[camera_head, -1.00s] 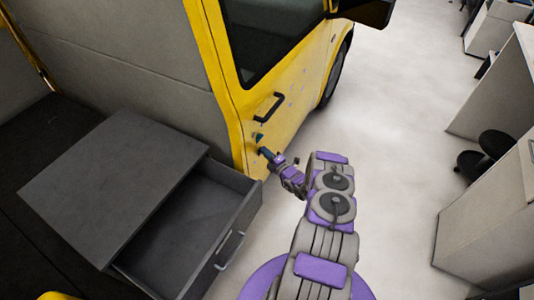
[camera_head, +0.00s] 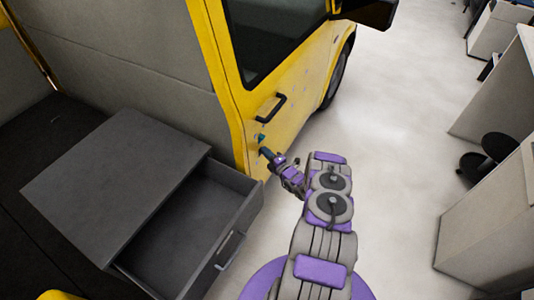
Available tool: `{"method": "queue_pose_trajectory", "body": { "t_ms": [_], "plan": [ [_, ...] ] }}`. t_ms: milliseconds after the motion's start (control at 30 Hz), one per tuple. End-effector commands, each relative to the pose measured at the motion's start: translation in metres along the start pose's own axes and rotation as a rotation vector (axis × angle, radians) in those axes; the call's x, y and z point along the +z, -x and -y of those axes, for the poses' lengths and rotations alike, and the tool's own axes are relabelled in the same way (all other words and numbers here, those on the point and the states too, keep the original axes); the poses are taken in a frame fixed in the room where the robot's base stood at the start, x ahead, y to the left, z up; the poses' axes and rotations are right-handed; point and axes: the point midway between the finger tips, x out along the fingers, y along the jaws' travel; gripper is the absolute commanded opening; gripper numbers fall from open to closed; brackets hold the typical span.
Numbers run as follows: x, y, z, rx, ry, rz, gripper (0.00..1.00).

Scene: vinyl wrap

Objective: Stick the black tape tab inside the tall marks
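The yellow vehicle door (camera_head: 295,88) stands upright ahead of my arm, with a black handle (camera_head: 268,108) on it. Small faint marks show on the door panel, too small to tell which are the tall ones. A small teal and dark patch (camera_head: 260,137) shows on the door just above my gripper. My gripper (camera_head: 265,153) is at the lower door panel, its dark tip close to or touching the surface. A dark piece at its tip may be the black tape tab, but I cannot tell. Whether the fingers are open or shut is too small to see.
A dark grey cabinet (camera_head: 115,180) with an open, empty drawer (camera_head: 190,225) stands left of my arm, near the door. The pale floor (camera_head: 400,150) to the right is clear. Desks and a black stool (camera_head: 485,155) stand at the far right.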

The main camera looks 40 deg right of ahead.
Motion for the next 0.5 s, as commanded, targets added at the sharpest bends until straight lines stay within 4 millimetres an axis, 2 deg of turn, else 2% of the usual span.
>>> {"method": "queue_pose_trajectory", "body": {
  "t_ms": [400, 433, 500],
  "plan": [
    [-0.0015, -0.0013, -0.0004, 0.001, 0.001, -0.003, 0.0],
    [-0.0016, -0.0013, -0.0004, 0.001, 0.001, -0.003, 0.06],
    [-0.0016, -0.0012, -0.0004, 0.001, 0.001, -0.003, 0.13]
  ]
}}
